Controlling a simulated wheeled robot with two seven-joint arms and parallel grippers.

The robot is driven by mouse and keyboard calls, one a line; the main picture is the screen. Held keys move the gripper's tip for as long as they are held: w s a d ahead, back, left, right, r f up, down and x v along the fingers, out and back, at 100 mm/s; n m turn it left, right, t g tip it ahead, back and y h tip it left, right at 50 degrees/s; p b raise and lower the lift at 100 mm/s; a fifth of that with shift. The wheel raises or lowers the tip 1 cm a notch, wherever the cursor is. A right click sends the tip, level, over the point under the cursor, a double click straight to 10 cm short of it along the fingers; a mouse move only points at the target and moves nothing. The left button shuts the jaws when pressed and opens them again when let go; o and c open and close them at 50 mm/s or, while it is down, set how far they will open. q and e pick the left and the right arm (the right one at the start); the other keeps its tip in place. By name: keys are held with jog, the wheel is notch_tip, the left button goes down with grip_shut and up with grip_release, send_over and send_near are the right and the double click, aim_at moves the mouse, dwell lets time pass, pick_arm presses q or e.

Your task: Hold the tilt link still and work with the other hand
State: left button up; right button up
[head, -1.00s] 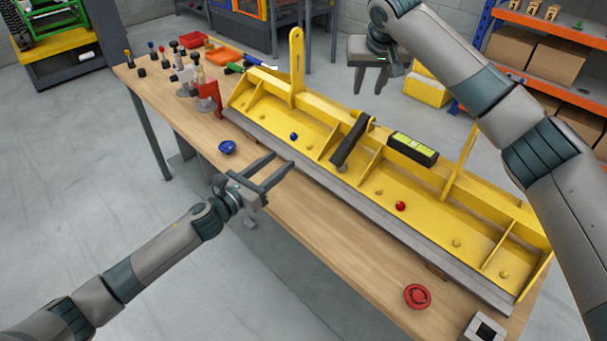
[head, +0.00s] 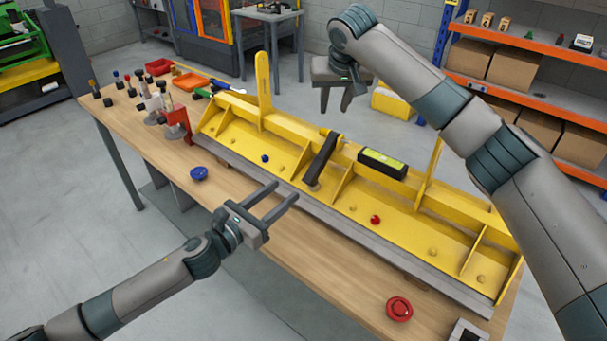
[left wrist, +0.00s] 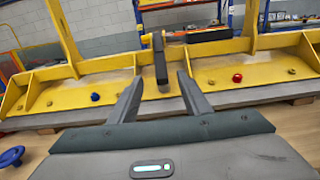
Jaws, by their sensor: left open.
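The black tilt link (head: 321,158) leans across the middle of the long yellow carrier frame (head: 420,205), its lower end toward the front edge. In the left wrist view the link (left wrist: 160,60) stands nearly upright, straight ahead between the two fingers. My left gripper (head: 284,191) is open and empty, its fingertips in front of the carrier near the link's lower end. They show no contact with the link. The left fingers also show in the left wrist view (left wrist: 160,78). My right gripper (head: 335,105) points down behind the carrier, fingers apart, with nothing visible between them.
A black level (head: 382,163) with a yellow-green top lies on the carrier, right of the link. Blue (head: 265,158) and red (head: 375,220) knobs sit inside the carrier. A blue wheel (head: 199,173), red button (head: 399,308) and red clamp (head: 177,124) are on the wooden bench (head: 140,150).

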aim_at(314, 167)
pick_arm(q)
jog(key=x, duration=1.6)
jog(key=shift+w+d, duration=0.25)
jog(key=shift+w, duration=0.1)
